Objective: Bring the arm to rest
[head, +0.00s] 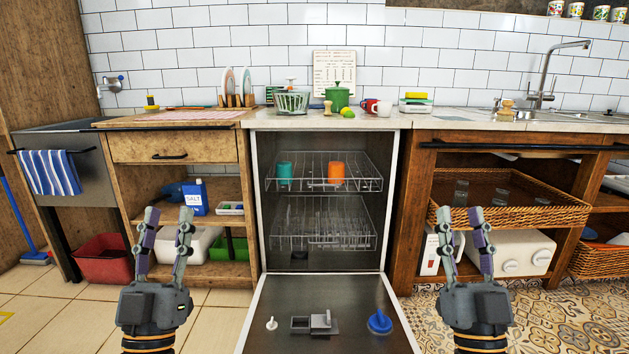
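My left gripper (165,222) points up in the lower left of the head view, in front of the lower left shelves. Its fingers stand apart and nothing is between them. My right gripper (461,223) points up in the lower right, in front of the wicker tray and the white box. Its fingers are also apart and empty. Both grippers are clear of the dishwasher opening between them. Most of both arms is out of view below.
An open dishwasher (318,145) stands in the middle, its door (324,340) folded down towards me. Its upper rack (362,184) holds a teal cup (285,170) and an orange cup (336,171). A wicker tray (560,217) sits at right. The countertop (455,122) carries kitchen items.

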